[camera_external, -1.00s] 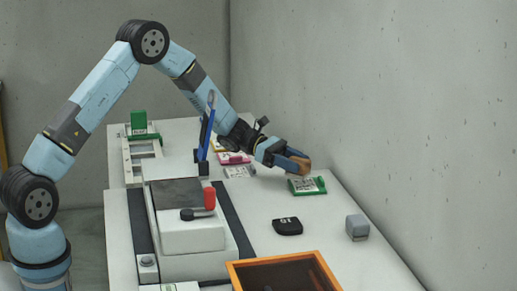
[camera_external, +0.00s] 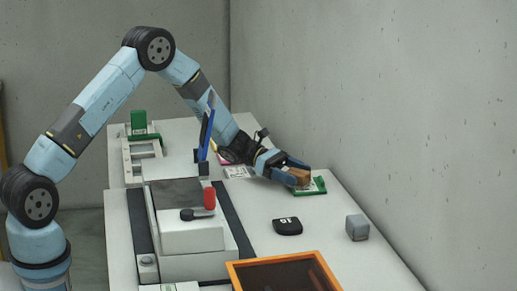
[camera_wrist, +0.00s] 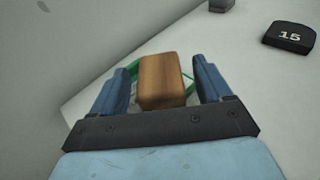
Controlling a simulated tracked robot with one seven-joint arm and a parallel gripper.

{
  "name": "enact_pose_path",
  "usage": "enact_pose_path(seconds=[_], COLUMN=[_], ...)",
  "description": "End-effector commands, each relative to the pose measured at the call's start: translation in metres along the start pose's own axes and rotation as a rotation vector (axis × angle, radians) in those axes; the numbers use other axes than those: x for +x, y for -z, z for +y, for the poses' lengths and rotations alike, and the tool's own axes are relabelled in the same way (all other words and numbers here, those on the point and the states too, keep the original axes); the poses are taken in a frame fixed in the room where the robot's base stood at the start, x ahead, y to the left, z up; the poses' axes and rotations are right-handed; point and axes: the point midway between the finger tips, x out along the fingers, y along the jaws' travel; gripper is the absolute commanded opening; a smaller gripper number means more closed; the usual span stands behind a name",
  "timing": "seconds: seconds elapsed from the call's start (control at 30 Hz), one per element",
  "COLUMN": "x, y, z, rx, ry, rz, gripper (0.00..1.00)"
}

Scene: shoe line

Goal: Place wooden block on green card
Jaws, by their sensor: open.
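The wooden block (camera_external: 299,177) is brown and sits at the green card (camera_external: 316,187), whose green edge shows around it. In the wrist view the wooden block (camera_wrist: 162,80) stands between the two blue fingers, with a visible gap on each side. Parts of the green card (camera_wrist: 133,69) show behind and beside it. My gripper (camera_external: 295,171) is open around the block, low over the table. The block hides most of the card, and its underside contact cannot be seen clearly.
A black piece marked 15 (camera_external: 287,226) and a grey block (camera_external: 357,227) lie nearer the camera. An orange-framed tray (camera_external: 240,276) is at the front. A blue upright stand (camera_external: 206,130) is left of my gripper. A concrete wall rises on the right.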

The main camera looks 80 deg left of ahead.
Motion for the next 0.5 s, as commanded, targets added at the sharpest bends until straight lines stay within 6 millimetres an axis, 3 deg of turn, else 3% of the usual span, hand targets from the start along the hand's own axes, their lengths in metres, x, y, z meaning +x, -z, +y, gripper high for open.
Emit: enact_pose_path(seconds=[0.27, 0.5], x=[-0.008, -0.049], y=[-0.001, -0.002], z=[0.001, 0.001], rx=[-0.001, 0.000], ry=[-0.002, -0.004], rz=[0.000, 0.000], gripper=[0.78, 0.78])
